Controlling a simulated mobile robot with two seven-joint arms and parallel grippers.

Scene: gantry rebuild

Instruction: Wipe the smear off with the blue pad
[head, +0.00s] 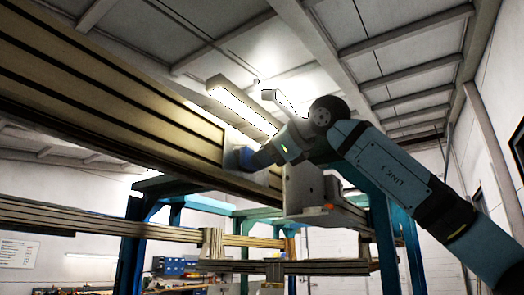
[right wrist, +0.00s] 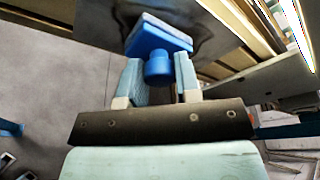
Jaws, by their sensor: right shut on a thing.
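The blue pad (right wrist: 158,33) has a light blue layer and a round blue knob, and its face is at a dark grey surface in the right wrist view. I cannot tell whether it touches. In the head view the blue pad (head: 236,158) is at the side of the long beam. My right gripper (right wrist: 158,78) has its fingers on either side of the knob and is shut on it; it also shows in the head view (head: 258,158). A dark patch (right wrist: 208,22) beside the pad may be the smear; its outline is unclear. My left gripper is out of view.
The long beam (head: 100,95) runs from upper left toward the middle. A grey block-shaped carriage (head: 303,190) is just right of and below my gripper. Lower rails (head: 70,217) and blue posts (head: 133,245) stand below. A lit lamp (head: 243,108) hangs above.

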